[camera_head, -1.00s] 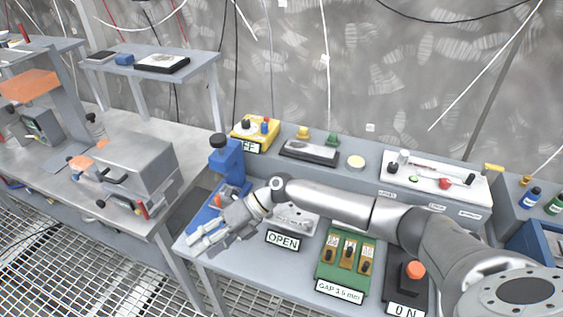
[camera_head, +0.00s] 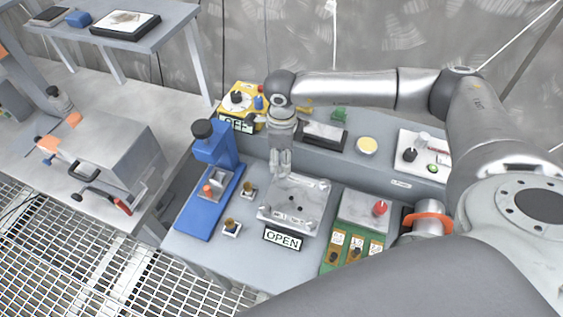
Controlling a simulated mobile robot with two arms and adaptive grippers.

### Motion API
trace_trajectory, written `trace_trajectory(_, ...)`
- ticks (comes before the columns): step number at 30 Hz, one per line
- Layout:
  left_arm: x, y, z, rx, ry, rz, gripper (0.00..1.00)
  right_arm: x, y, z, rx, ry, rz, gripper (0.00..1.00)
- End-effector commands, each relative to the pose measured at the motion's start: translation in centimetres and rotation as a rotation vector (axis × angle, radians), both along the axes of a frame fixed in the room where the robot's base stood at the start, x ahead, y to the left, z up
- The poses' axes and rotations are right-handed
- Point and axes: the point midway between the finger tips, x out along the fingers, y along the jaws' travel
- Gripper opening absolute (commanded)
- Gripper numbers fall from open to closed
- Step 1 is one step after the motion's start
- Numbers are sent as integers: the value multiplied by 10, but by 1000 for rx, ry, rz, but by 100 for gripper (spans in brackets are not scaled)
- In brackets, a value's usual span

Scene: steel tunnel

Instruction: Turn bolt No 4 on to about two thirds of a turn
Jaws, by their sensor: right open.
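A grey metal plate (camera_head: 293,207) with small fittings near its corners lies on the bench behind the OPEN sign (camera_head: 282,239). I cannot read any bolt numbers, so I cannot tell which one is bolt No 4. My right gripper (camera_head: 280,168) points down at the back left edge of the plate, its fingers open with a narrow gap and nothing visible between them. It hides part of the plate's back edge; I cannot tell whether it touches it. My left gripper is not in view.
A blue press (camera_head: 211,185) stands left of the plate. A green panel with brass switches (camera_head: 350,246) is at the right. The yellow box (camera_head: 240,102) stands behind. My arm covers the lower right.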

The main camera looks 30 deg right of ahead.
Motion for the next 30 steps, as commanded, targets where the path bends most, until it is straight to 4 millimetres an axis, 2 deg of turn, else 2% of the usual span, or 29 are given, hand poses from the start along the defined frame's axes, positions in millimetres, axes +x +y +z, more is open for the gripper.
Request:
trace_trajectory(1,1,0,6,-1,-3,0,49,-1,0,-8,-1,4,-1,49)
trace_trajectory(6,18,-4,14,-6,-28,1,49,0,0,-36,0,2,-1,49)
trace_trajectory(9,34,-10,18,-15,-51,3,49,0,0,-47,2,2,-2,49)
trace_trajectory(12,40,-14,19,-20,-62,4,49,0,0,-54,2,1,-2,49)
trace_trajectory(21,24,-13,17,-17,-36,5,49,0,0,-57,2,0,-1,49)
trace_trajectory(30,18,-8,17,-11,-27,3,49,0,0,-56,2,0,-2,11)
